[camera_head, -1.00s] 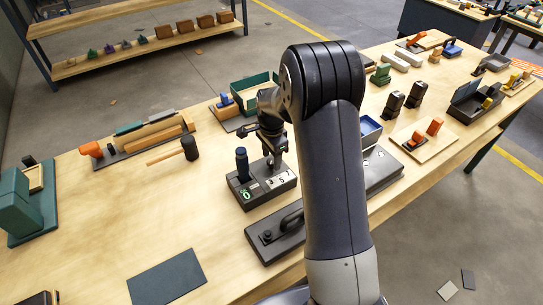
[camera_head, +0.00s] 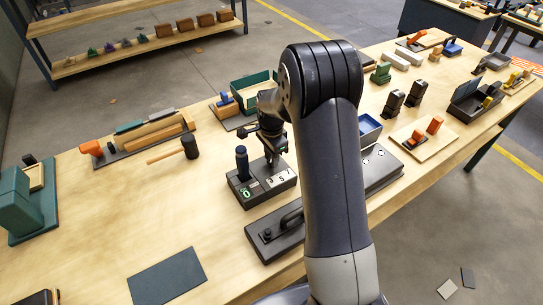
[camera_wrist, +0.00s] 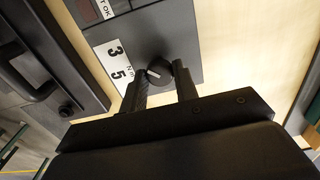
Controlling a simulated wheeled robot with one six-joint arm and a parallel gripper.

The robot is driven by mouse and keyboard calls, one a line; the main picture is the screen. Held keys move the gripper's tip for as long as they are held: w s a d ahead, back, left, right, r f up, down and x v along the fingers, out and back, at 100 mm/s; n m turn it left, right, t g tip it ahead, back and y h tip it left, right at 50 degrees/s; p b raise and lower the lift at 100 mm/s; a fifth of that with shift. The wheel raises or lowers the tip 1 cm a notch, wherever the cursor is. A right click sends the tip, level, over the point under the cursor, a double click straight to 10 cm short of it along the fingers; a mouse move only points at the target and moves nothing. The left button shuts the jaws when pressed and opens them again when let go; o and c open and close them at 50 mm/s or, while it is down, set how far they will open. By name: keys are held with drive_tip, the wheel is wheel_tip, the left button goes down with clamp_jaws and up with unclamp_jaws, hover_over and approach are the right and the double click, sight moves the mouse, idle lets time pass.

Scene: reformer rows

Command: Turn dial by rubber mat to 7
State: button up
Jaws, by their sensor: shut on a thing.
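The dial (camera_wrist: 159,71) is a small dark round knob with a white pointer line, on the dark grey top of a control box (camera_head: 246,201). In the wrist view a white number strip (camera_wrist: 117,62) beside it reads 3 and 5; the pointer seems to lie toward the strip, near the 5. My gripper (camera_wrist: 160,84) has one finger on each side of the knob, shut on it. In the head view my gripper (camera_head: 272,162) reaches down to the box top, hiding the knob. A flat dark sheet, perhaps the rubber mat (camera_head: 168,277), lies toward the front left.
An upright blue-black handle (camera_head: 242,163) stands on the box, left of my gripper. A black case with a handle (camera_head: 270,243) lies in front. A mallet (camera_head: 190,147) lies to the left. Bare wood surrounds the box on its left.

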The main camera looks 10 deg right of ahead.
drive_tip(key=shift+n, duration=0.3)
drive_tip(key=n+b, duration=0.1)
drive_tip(key=n, duration=0.2)
drive_tip(key=shift+f+b, duration=0.1)
drive_tip(key=shift+b, duration=0.3)
drive_tip(key=n+b, duration=0.1)
drive_tip(key=n, duration=0.4)
drive_tip(key=n+b, duration=0.1)
drive_tip(key=n, duration=0.3)
drive_tip(key=shift+n, duration=2.6)
drive_tip(key=o, duration=1)
drive_tip(key=shift+c, duration=0.2)
